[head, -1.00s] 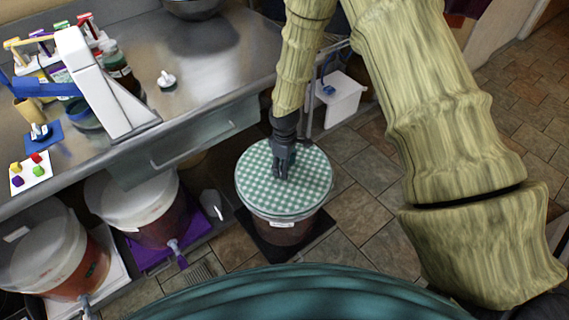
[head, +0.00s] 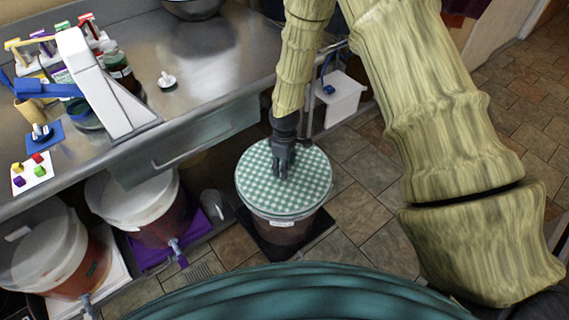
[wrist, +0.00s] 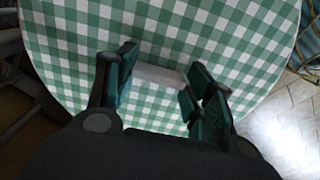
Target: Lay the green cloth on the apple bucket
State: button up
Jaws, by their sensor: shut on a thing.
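The green cloth (head: 257,188), green and white check, lies flat and round over the top of a bucket (head: 287,232) at the middle of the head view. The bucket is brownish with a pale label too small to read, so I cannot tell its contents. My gripper (head: 283,176) points down at the middle of the cloth. In the wrist view my gripper (wrist: 160,88) is shut on a pale bar (wrist: 159,77) at the cloth's centre, and the cloth (wrist: 190,35) spreads around it. The bucket's top is hidden under the cloth.
The bucket stands on a black mat (head: 322,226) on the tiled floor. Two buckets with whitish lids, one on a purple mat (head: 150,254), stand at the left under the steel counter (head: 215,65). A white box (head: 343,98) stands behind. Floor to the right is clear.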

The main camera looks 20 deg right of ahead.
jog(key=o, duration=1.6)
jog(key=shift+r, duration=0.1)
jog(key=shift+r+p, duration=2.7)
jog(key=shift+r, duration=0.7)
